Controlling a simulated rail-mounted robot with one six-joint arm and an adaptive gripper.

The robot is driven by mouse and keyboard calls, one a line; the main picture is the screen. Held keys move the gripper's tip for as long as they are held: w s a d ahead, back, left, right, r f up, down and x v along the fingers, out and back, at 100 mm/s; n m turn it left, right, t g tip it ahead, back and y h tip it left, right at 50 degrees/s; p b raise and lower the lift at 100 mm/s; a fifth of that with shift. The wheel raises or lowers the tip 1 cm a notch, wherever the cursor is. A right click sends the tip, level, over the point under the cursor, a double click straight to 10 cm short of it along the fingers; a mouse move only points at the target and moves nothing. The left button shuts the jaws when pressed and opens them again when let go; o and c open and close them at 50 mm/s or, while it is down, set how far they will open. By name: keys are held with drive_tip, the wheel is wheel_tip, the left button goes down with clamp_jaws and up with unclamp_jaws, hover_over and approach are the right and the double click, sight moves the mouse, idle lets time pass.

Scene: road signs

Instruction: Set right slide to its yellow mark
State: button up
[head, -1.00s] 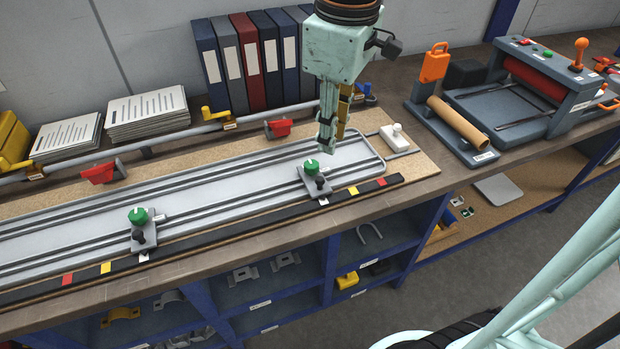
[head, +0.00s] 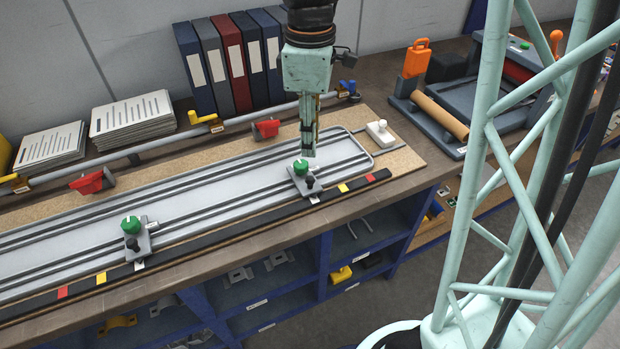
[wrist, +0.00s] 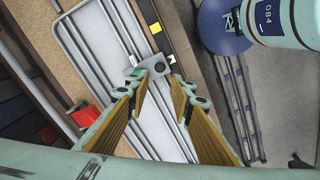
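The right slide (head: 303,184) is a small grey block with a green knob (head: 301,168) and a black knob, on the double-railed grey track. Its white pointer (head: 314,199) is on the black strip, left of the yellow mark (head: 343,187). My gripper (head: 309,153) points down just above the green knob, empty. In the wrist view my gripper (wrist: 156,84) is open, its two fingers apart, with the right slide (wrist: 155,66) beyond the tips. The left finger partly hides the green knob there. The yellow mark (wrist: 154,28) also shows in the wrist view.
A red mark (head: 370,177) lies beyond the yellow one. The left slide (head: 134,241) stands further along the track. Red clamps (head: 266,129) and a pipe rail (head: 150,148) run behind. A white block (head: 380,133) sits at the track's right end.

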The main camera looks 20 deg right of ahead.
sight(310, 177)
drive_tip(key=shift+f, duration=0.15)
drive_tip(key=shift+f+b, duration=1.6)
drive_tip(key=shift+f, duration=5.15)
drive_tip(key=shift+c, duration=0.4)
clamp_jaws()
